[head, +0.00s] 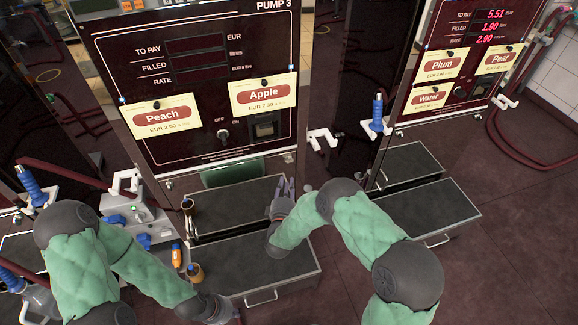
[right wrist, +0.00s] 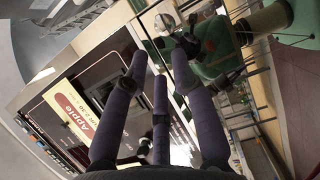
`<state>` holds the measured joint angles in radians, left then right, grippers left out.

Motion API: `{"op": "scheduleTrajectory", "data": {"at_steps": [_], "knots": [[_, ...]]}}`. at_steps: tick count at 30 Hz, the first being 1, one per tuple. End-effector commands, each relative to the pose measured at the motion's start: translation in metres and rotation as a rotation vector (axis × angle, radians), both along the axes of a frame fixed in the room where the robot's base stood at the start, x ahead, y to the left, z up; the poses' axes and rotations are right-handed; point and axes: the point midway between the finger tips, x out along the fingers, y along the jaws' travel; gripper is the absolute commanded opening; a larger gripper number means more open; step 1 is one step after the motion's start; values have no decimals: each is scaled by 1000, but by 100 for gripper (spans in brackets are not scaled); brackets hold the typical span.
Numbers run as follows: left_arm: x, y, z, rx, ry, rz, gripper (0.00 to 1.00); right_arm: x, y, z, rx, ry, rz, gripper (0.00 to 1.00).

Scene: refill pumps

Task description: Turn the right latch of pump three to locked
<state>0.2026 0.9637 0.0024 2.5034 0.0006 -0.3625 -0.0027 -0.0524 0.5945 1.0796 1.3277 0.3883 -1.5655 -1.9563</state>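Pump three (head: 205,110) stands at centre left in the head view, its dark panel carrying Peach and Apple cards. A small metal fitting, seemingly the right latch (head: 290,157), sits at the panel's lower right corner. It is too small to read as locked or unlocked. My right gripper (head: 286,186) is just below this corner, fingers up, apart and empty. In the right wrist view its fingers (right wrist: 160,78) are spread before the panel with the Apple card (right wrist: 76,115). My left gripper (head: 236,313) is low at the bottom edge, its fingers hardly visible.
A dark drawer-fronted step (head: 265,268) lies below the pump. Small brown bottles (head: 195,272) and a grey device (head: 135,220) stand at left. A white nozzle holder (head: 322,138) juts out right of the panel. Another pump (head: 455,70) stands at right.

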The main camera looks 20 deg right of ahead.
Motion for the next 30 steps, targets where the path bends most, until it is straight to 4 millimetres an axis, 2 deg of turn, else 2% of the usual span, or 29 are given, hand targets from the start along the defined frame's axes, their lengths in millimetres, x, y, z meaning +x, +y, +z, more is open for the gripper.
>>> {"op": "scheduleTrajectory", "data": {"at_steps": [9,15,21,30], "knots": [[0,0,-23,0,0,0,0,51,-20,-3,2,-2,-1,26],[0,0,-33,0,0,0,0,78,-29,-3,3,0,1,26],[0,0,-37,0,0,0,0,90,-34,-1,4,1,2,26],[0,0,-37,0,0,0,0,91,-34,0,4,2,2,26]]}}
